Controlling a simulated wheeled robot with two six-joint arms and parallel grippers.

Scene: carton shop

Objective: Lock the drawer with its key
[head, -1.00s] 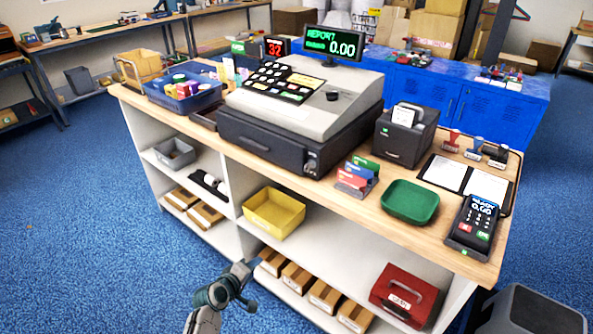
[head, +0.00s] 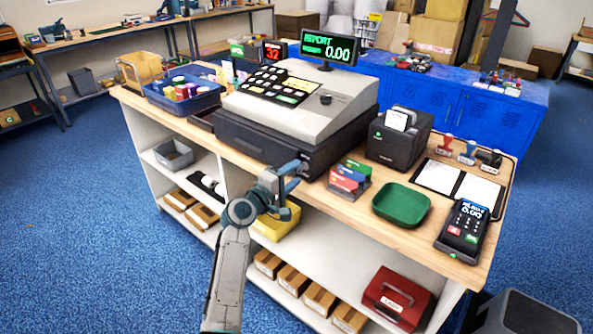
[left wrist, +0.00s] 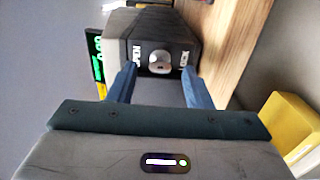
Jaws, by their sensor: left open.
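The cash drawer (head: 255,144) is the dark unit under the grey register, and it looks closed. In the left wrist view its front end (left wrist: 152,28) carries a round silvery lock or key head (left wrist: 160,62) between white markings, one reading "OPEN". I cannot tell whether this is a key or the bare lock face. My left gripper (head: 291,178) is open and empty in front of the drawer's right part, hiding the lock in the head view. In the left wrist view the fingers (left wrist: 159,82) point at the lock, one on each side, apparently short of it. My right gripper is not in view.
The wooden counter top (head: 320,205) borders the drawer. A card holder (head: 349,180) and green tray (head: 401,204) stand to the right. A yellow bin (head: 276,226) sits on the shelf below my gripper. A red cash box (head: 397,299) is lower right.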

